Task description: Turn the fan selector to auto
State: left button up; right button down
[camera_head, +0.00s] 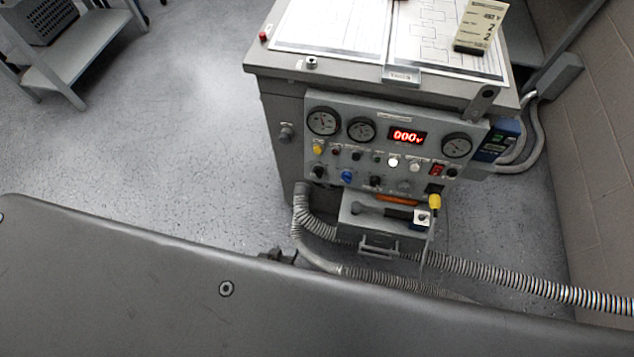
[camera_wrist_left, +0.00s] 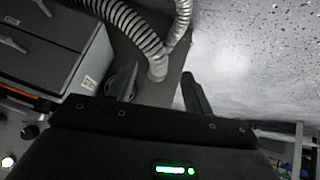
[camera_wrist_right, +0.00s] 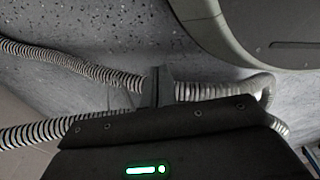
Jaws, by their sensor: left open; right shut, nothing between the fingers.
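The control panel (camera_head: 390,150) is on the front of a grey cabinet. It carries several dark knobs, among them one at the lower left (camera_head: 319,172) and one at lower centre (camera_head: 375,181), plus a blue knob (camera_head: 347,177). The labels are too small to read, so I cannot tell which is the fan selector or its setting. My left gripper (camera_wrist_left: 158,90) is open and empty, beside the grey hose in the left wrist view; only a dark bit of it (camera_head: 277,256) shows in the head view. My right gripper (camera_wrist_right: 160,86) is shut and empty in front of the hoses.
Ribbed hoses (camera_head: 480,270) run across the floor to the right. Papers (camera_head: 335,28) and a standing tag (camera_head: 480,25) are on the cabinet top. A wall (camera_head: 595,130) is at right; floor (camera_head: 170,130) at left is clear.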

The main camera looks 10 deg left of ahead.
pick_arm(q)
jog(key=w+d+r+n+t+b, duration=0.35)
jog(key=w+r, duration=0.35)
jog(key=r, duration=0.3)
jog(key=n+t+b, duration=0.1)
jog(key=n+t, duration=0.2)
send_near(317, 176)
jog(key=b+x, duration=0.1)
jog(key=x, duration=0.6)
jog(key=shift+w+f, duration=0.1)
jog(key=shift+w, duration=0.25)
jog(key=shift+w+f, duration=0.15)
jog(key=shift+w, duration=0.5)
jog(key=shift+w+d, duration=0.1)
jog(key=shift+w, duration=0.05)
pick_arm(e)
jog(key=w+a+r+t, duration=0.1)
jog(key=w+r, duration=0.6)
jog(key=r, duration=0.3)
jog(key=shift+w+a+r, duration=0.15)
jog(key=shift+a+r, duration=0.05)
jog(key=shift+a, duration=0.15)
pick_arm(q)
jog(key=c, duration=1)
pick_arm(e)
jog(key=shift+d, duration=0.1)
